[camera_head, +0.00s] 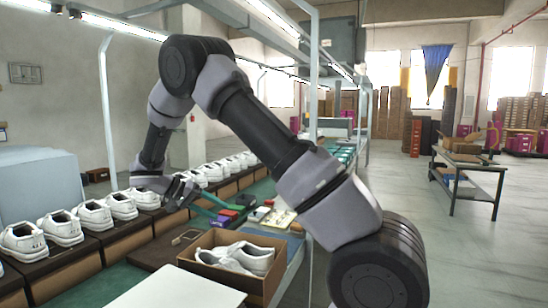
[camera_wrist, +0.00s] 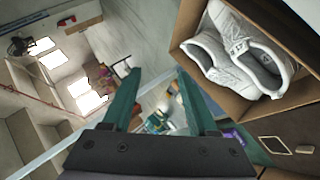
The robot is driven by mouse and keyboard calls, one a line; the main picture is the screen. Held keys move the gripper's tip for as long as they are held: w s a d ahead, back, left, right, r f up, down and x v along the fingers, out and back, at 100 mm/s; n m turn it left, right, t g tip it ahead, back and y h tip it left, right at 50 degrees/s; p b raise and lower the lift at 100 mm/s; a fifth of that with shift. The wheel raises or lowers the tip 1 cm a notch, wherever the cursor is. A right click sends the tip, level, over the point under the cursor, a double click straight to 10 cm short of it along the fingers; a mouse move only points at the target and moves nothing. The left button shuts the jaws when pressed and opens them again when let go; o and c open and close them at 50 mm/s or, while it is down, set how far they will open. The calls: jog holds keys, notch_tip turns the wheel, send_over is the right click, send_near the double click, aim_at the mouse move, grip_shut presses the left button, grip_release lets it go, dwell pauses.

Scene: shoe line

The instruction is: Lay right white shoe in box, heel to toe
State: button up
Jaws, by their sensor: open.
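An open brown cardboard box (camera_head: 265,288) stands at the front of the bench, and it also shows at upper right in the wrist view (camera_wrist: 190,47). Which is the right shoe I cannot tell for certain. My gripper (camera_wrist: 158,78) has its two teal fingers apart with nothing between them. In the head view my gripper (camera_head: 222,203) is above the bench, behind the box and to its left, clear of the shoes.
A row of white shoes (camera_head: 92,215) on brown boxes runs along the bench's left side. Small coloured items (camera_head: 228,213) lie behind the open box. A pale flat panel (camera_head: 180,290) is in front of it. The floor at right is clear up to a table (camera_head: 465,170).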

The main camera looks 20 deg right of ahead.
jog(key=s+d+r+y, duration=0.4)
jog(key=s+d+r, duration=0.1)
jog(key=s+r, duration=0.15)
jog(key=s+d+r+y, duration=0.4)
jog(key=s+d+r, duration=0.1)
jog(key=r, duration=0.3)
jog(key=s+d+r+t+y, duration=0.2)
jog(key=s+r+t+y, duration=0.3)
jog(key=s, duration=1)
notch_tip(320, 180, up, 4)
jog(key=shift+f+n+t, duration=0.25)
jog(key=shift+n+t, duration=0.05)
jog(key=shift+t, duration=0.7)
